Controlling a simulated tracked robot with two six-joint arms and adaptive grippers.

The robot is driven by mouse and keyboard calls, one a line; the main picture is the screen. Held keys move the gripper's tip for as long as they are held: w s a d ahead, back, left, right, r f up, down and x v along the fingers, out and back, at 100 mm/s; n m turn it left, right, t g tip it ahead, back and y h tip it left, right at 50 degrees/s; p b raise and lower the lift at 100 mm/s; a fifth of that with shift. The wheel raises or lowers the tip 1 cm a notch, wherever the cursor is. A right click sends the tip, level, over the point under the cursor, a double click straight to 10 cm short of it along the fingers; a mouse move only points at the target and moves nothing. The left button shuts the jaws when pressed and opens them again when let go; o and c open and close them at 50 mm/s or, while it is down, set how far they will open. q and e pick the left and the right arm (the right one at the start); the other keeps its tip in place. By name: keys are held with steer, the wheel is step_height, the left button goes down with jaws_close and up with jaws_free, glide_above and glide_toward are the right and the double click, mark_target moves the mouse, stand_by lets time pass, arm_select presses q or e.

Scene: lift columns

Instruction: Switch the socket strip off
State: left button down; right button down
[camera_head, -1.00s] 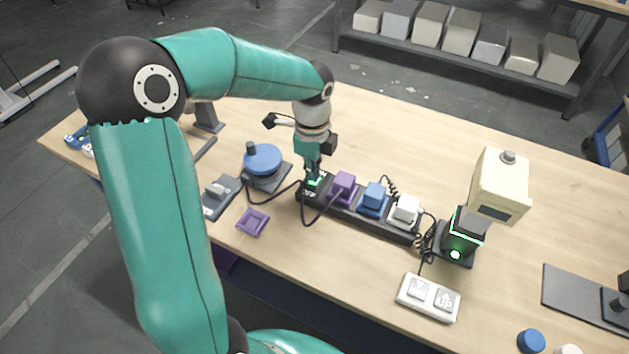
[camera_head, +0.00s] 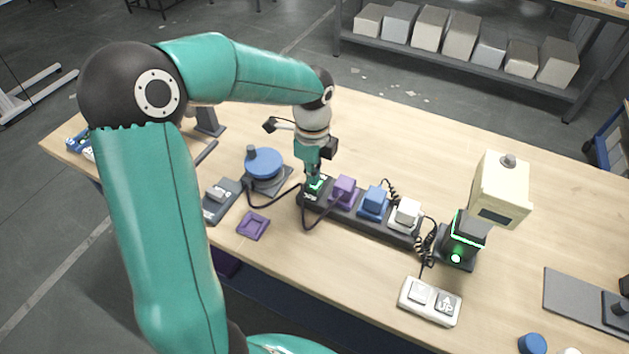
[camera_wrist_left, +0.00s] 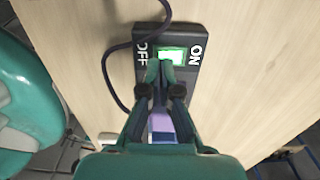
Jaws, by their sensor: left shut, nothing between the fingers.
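The black socket strip (camera_head: 352,221) lies on the wooden table with a purple, a blue and a white plug block in it. Its switch glows green at the left end, and it also shows in the left wrist view (camera_wrist_left: 174,54) between the words OFF and ON. My left gripper (camera_head: 313,186) points down at the switch, shut and empty. In the left wrist view its fingertips (camera_wrist_left: 165,68) are at the switch's near edge, toward the OFF side. I cannot tell whether they touch it. My right gripper is not in view.
A blue round knob device (camera_head: 264,163) and a grey switch box (camera_head: 222,200) stand left of the strip. A purple tray (camera_head: 253,225) lies in front. A green-lit black device (camera_head: 462,240) and a white button box (camera_head: 430,301) are at the right.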

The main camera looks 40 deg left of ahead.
mark_target(313, 187)
arm_select(q)
steer(key=shift+f+b, duration=0.9)
steer(key=shift+f, duration=0.25)
stand_by(0.8)
steer(key=shift+r, duration=0.15)
steer(key=shift+r+p, duration=3)
steer(key=shift+r, duration=0.45)
steer(key=shift+f, duration=0.1)
